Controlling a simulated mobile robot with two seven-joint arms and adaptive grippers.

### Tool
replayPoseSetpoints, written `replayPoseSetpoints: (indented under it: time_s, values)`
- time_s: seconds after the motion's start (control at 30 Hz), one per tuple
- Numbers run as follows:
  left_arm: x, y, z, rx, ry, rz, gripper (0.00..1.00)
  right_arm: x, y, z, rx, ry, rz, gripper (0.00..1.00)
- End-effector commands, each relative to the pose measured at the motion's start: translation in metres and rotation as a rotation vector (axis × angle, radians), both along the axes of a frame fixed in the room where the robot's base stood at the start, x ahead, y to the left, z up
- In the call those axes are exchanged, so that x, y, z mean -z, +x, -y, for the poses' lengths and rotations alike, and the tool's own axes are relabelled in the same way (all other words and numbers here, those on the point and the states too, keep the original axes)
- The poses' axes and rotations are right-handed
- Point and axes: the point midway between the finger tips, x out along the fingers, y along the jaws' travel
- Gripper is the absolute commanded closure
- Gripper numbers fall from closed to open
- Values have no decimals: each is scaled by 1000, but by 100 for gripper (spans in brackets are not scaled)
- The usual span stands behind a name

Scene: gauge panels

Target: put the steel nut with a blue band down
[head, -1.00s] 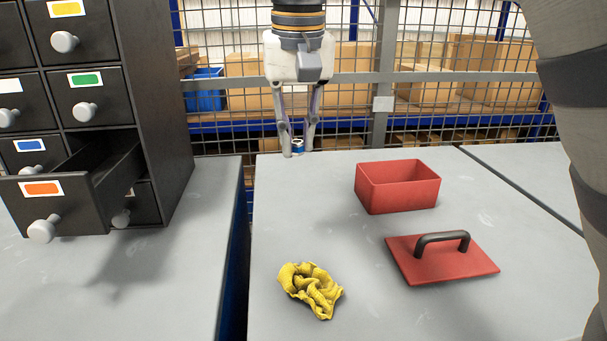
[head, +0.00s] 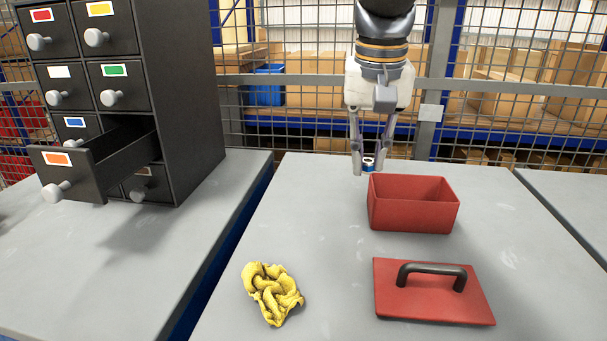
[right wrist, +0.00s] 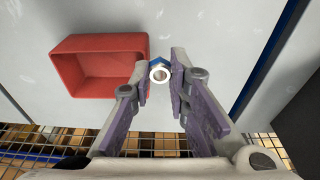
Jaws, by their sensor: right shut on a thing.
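The steel nut with a blue band (head: 369,161) is between the fingertips of my right gripper (head: 367,168). That gripper is shut on it and points down, near the far edge of the right grey table (head: 330,235). The nut also shows in the right wrist view (right wrist: 159,72), its hole facing the camera, beside the red box. I cannot tell how far the nut is above the table. My left gripper is not in view.
An open red box (head: 412,215) stands just right of the nut. Its red lid (head: 430,303) with a black handle lies nearer. A yellow cloth (head: 272,294) lies at front left. A dark drawer cabinet (head: 185,90) has one drawer (head: 125,153) pulled out. The table's middle is clear.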

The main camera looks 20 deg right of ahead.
Motion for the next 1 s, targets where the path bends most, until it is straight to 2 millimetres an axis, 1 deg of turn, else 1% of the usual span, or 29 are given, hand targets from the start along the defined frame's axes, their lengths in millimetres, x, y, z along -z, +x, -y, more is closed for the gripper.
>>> replayPoseSetpoints:
  time_s: [0.03,0.2,0.27,0.3,0.4,0.5,0.57,0.67,0.7,0.8,1.0]
  values:
    - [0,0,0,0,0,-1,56,7,2,13,4,3,-4,100]
    - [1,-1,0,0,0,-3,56,27,8,57,3,3,-4,100]
    - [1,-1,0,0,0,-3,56,37,9,71,3,3,-7,100]
    - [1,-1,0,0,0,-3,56,46,10,77,2,3,-7,100]
    - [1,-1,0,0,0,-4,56,64,12,92,2,3,-7,100]
    - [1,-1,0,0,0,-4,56,76,14,102,1,1,-5,100]
    - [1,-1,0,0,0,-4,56,80,15,105,-1,1,-4,100]
    - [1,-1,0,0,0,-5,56,95,15,116,2,2,-7,100]
    - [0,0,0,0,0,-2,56,103,15,115,0,2,-7,100]
    - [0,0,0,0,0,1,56,117,15,114,0,1,-4,100]
    - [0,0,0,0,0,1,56,120,16,114,0,1,-2,100]
